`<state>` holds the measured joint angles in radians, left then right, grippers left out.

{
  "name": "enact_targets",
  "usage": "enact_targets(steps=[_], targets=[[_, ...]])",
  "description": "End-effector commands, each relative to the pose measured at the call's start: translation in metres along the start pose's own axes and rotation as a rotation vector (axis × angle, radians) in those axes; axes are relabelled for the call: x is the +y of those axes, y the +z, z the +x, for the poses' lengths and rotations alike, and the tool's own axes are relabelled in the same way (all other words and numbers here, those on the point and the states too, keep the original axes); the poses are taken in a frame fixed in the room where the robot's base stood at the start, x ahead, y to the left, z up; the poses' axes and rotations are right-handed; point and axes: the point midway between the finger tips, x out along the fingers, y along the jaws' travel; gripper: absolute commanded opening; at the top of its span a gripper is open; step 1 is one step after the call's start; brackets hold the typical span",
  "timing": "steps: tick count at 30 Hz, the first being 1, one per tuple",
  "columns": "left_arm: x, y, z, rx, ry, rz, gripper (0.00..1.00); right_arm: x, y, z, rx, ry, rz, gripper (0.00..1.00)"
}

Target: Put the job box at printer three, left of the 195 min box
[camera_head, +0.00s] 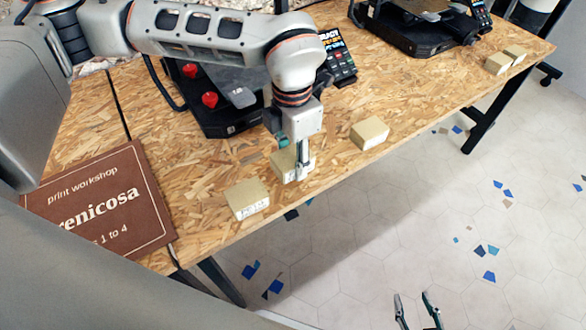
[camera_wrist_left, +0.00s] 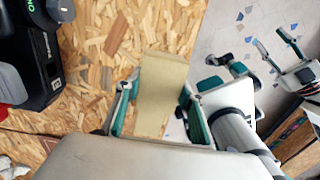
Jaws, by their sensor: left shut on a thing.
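My left gripper (camera_head: 298,170) is shut on a tan box (camera_head: 281,160) near the front edge of the table; the gripper partly hides it. In the left wrist view this box (camera_wrist_left: 160,92) sits between the two fingers. I cannot tell if it touches the tabletop. A tan box with a small label (camera_head: 247,199) stands to its left, and another tan box (camera_head: 370,133) to its right. The print is too small to read, so I cannot tell which is the 195 min box. My right gripper (camera_head: 418,312) is open and empty, low over the floor.
A black printer (camera_head: 222,112) with red parts stands behind the held box, partly hidden by my left arm. A brown sign (camera_head: 100,200) lies at left.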

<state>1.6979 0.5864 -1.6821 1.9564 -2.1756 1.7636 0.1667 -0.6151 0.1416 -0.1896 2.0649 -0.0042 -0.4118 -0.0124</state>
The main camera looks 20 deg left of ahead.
Motion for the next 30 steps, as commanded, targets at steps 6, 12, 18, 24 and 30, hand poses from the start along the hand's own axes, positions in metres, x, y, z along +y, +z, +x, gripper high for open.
enact_targets(steps=[6,12,18,24,30], targets=[[0.0,0.0,0.018,0.002,-0.001,0.001,0.14,0.0,0.003,0.001,-0.002,0.0,-0.001,0.4],[0.0,0.0,0.044,0.001,-0.001,0.001,0.14,-0.002,0.01,0.003,-0.012,-0.003,-0.002,0.4],[0.0,0.001,0.043,-0.002,0.001,0.001,0.14,-0.001,0.006,0.003,-0.006,0.0,-0.003,0.4],[0.0,0.0,0.047,-0.001,0.001,0.001,0.14,-0.001,0.006,0.003,-0.005,0.0,-0.004,0.4],[0.0,0.0,0.047,-0.001,0.001,0.001,0.55,0.0,0.005,0.003,-0.004,0.0,-0.004,0.4]])
